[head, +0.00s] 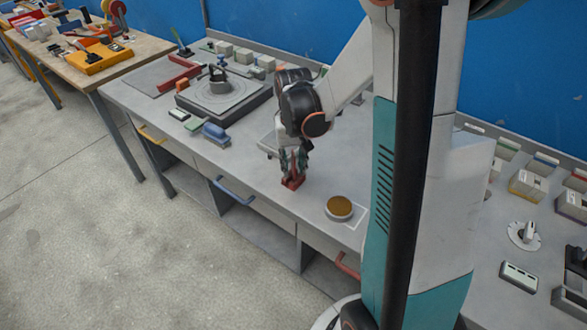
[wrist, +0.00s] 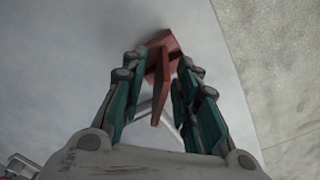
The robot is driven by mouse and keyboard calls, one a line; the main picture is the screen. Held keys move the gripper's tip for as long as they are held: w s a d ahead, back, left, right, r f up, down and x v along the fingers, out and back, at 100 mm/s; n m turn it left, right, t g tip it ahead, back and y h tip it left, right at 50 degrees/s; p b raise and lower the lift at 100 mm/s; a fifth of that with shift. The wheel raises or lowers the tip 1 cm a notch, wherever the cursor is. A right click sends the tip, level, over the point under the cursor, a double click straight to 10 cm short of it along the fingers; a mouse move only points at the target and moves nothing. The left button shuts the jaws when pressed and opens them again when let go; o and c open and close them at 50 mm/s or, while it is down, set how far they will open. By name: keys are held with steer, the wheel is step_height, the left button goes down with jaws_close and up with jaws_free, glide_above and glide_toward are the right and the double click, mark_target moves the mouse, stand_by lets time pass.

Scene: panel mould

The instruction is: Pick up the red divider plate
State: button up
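The red divider plate (wrist: 161,88) is a thin upright fin on a flat red base, standing on the grey bench. In the head view its red base (head: 292,184) shows just below my gripper, near the bench's front edge. My gripper (wrist: 167,72) is pointing down over it, with one finger on each side of the fin. Gaps show between the finger pads and the fin, so the gripper looks open. In the head view the fingers (head: 292,163) hide most of the fin.
A round brown-topped disc (head: 339,207) sits right of the plate. A dark square block with a round mould (head: 220,92) and a blue block (head: 216,134) stand to the left. A longer red bar (head: 180,77) lies further back. Bench between is mostly clear.

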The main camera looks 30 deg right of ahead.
jaws_close()
stand_by(0.3)
